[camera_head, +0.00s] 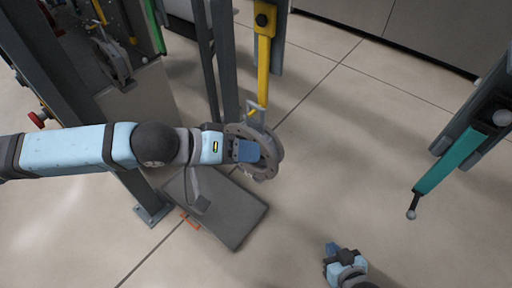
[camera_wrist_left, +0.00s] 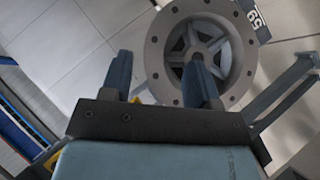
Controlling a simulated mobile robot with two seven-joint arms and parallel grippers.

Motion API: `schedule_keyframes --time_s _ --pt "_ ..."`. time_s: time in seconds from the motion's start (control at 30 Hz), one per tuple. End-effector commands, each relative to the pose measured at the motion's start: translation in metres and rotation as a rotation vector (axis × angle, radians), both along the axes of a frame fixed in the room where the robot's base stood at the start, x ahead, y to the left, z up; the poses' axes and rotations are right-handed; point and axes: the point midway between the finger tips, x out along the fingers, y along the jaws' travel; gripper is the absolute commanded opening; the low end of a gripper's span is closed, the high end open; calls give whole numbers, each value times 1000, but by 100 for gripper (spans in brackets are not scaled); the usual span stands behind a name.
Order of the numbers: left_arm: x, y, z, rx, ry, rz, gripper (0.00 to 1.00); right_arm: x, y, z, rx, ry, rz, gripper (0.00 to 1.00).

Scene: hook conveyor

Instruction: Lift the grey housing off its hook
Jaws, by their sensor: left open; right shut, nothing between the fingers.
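The grey housing (camera_head: 272,148) is a round ring with bolt holes and a spoked centre. It hangs below a yellow hook bar (camera_head: 263,68) in the head view. In the left wrist view the housing (camera_wrist_left: 237,60) is face-on, just beyond my fingers. My left gripper (camera_head: 250,152) is open at the housing, overlapping its near side. In the left wrist view the left gripper (camera_wrist_left: 160,85) has one finger left of the rim and the other in front of the ring. Whether they touch cannot be told. My right gripper (camera_head: 335,250) is shut and empty, low in the head view.
A dark grey case (camera_head: 235,215) with an orange handle lies on the floor below my left arm. Steel posts (camera_head: 225,60) stand behind it. A teal hook bar (camera_head: 450,160) hangs empty at the right. Another grey part (camera_head: 115,62) hangs at upper left. The floor between is clear.

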Motion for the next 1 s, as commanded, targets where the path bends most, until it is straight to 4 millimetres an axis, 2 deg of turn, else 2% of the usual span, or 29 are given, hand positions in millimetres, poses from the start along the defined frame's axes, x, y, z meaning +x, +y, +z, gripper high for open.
schedule_keyframes --time_s 0.3,0.6,0.67,0.83,1.0 --pt "13 -36 -20 0 -2 -1 55 0 1 4 2 -2 2 0" --pt "15 -41 -24 0 -1 -1 55 0 1 4 2 -2 2 0" --pt "15 -41 -24 0 -1 -1 44 0 1 4 2 -2 2 0" --pt "15 -41 -24 0 -1 -1 5 0 1 5 2 -2 2 0" --pt "15 -41 -23 -2 -2 -1 2 0 1 5 2 -2 2 0"
